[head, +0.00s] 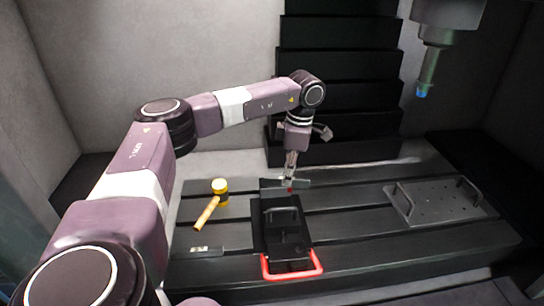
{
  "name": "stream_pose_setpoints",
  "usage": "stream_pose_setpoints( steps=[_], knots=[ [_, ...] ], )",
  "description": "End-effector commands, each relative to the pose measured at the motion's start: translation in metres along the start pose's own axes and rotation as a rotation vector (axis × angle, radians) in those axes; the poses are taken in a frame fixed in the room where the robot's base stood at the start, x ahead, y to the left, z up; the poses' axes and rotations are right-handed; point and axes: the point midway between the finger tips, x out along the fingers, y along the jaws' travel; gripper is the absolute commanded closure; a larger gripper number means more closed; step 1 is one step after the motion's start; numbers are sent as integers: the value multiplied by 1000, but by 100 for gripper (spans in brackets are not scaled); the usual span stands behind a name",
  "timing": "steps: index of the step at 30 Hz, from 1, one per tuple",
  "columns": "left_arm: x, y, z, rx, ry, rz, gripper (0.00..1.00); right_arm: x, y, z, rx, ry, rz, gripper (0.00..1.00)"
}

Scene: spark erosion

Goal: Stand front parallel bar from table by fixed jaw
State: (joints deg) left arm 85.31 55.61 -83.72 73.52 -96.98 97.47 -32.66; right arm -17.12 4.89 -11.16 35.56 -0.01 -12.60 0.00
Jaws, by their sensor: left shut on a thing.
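A dark vise (268,240) with a red handle (292,276) stands on the slotted table (345,230). Its raised jaw (270,184) at the far end looks like the fixed jaw. My left gripper (290,177) points down above that far end. It is shut on a small grey bar (300,183), which I take to be the parallel bar. The bar lies roughly crosswise, close to the far jaw. I cannot tell whether it touches the jaw or the vise bed. My fingertips are small and partly hidden. My right gripper is not in view.
A mallet (219,187) with a yellow head lies left of the vise. A grey plate with two handles (440,201) lies at the right. A spindle with a blue tip (422,91) hangs upper right.

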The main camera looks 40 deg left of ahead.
Motion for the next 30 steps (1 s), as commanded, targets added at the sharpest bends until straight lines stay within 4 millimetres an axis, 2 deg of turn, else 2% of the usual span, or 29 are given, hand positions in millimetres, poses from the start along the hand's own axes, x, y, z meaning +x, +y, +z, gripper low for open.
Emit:
stream_pose_setpoints(
  steps=[1,6,14,30],
  knots=[
    [-6,7,-9,-72,-1,-9,100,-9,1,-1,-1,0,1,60],
    [-4,17,-22,-192,-3,-24,100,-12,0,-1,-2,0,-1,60],
    [6,17,-22,-202,-3,-25,100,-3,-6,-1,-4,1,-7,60],
    [46,17,-17,-199,-3,-24,100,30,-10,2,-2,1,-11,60]
  ],
)
